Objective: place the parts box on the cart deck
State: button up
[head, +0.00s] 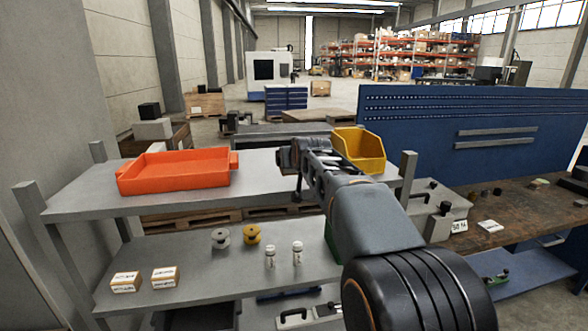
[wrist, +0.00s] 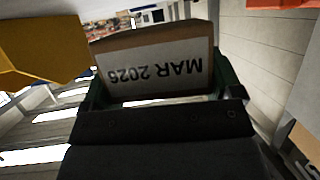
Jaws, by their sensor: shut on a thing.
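The parts box (wrist: 155,72) is a small brown carton with a white label that reads MAR 2026, upside down in the wrist view. My gripper (wrist: 160,85) is shut on it, with a green finger at each side. In the head view my gripper (head: 300,160) is above the upper deck of the grey cart (head: 90,196), between the orange tray and the yellow bin. I cannot make out the box clearly there, or whether it touches the deck.
The orange tray (head: 174,171) stands on the upper deck's left, the yellow bin (head: 360,150) on its right. The lower deck holds two small cartons (head: 164,277), two spools (head: 252,234) and two white bottles (head: 297,253). A cluttered workbench (head: 520,225) stands at right.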

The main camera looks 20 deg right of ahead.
aim_at(294, 170)
jog(key=shift+w+f, duration=0.25)
jog(key=shift+f, duration=0.05)
jog(key=shift+w+d+f, duration=0.1)
jog(key=shift+w+f, duration=0.1)
jog(key=shift+f, duration=1.05)
jog(key=shift+s+f, duration=0.1)
jog(key=shift+f, duration=0.3)
jog(key=shift+f, duration=0.1)
jog(key=o, duration=0.9)
jog(key=shift+o, duration=0.2)
